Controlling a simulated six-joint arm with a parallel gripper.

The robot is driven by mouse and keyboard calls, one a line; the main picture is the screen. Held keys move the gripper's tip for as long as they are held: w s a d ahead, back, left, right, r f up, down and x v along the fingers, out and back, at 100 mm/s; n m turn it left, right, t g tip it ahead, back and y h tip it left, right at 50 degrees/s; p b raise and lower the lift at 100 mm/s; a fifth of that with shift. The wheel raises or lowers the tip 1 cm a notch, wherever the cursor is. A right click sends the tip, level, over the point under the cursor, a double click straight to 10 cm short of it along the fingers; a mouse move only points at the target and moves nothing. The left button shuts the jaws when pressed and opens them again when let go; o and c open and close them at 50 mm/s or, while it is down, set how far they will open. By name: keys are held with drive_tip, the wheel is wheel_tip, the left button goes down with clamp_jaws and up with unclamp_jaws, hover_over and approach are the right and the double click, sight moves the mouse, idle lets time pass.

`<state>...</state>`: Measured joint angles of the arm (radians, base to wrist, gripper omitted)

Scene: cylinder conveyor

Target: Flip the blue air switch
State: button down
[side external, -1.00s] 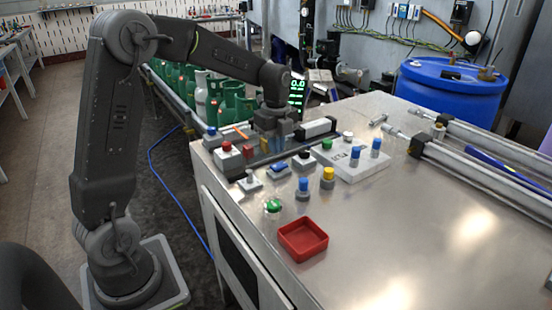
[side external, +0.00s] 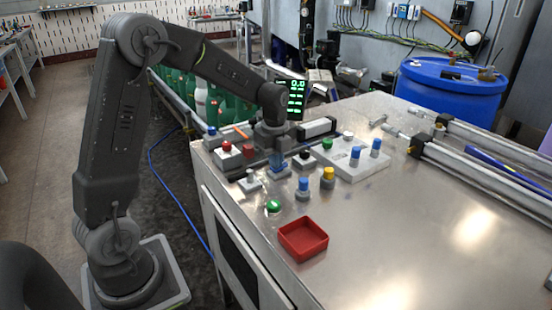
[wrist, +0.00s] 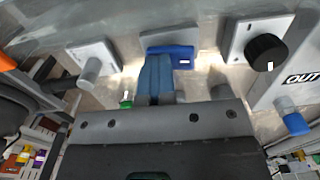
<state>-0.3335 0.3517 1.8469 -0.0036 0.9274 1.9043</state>
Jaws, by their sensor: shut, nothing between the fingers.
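The blue air switch (wrist: 183,58) is a blue rocker on a grey base. It shows just beyond my fingertips in the wrist view, partly covered by them. In the side external view my gripper (side external: 277,164) points down over the switch (side external: 281,174) and hides much of it. In the wrist view my gripper (wrist: 155,62) has its blue-grey fingers shut together with nothing between them. The tips are at or very close to the switch's left part; I cannot tell whether they touch.
A black knob (wrist: 266,52) and a grey button (wrist: 97,66) flank the switch. The bench top to the right is mostly clear.

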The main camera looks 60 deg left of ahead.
drive_tip(key=shift+s+f, duration=0.2)
drive_tip(key=shift+f, duration=0.35)
drive_tip(key=shift+w+r, duration=0.2)
drive_tip(key=shift+w, duration=0.5)
drive_tip(key=shift+r, duration=0.35)
wheel_tip(320, 180, up, 14)
drive_tip(key=shift+r, duration=0.1)
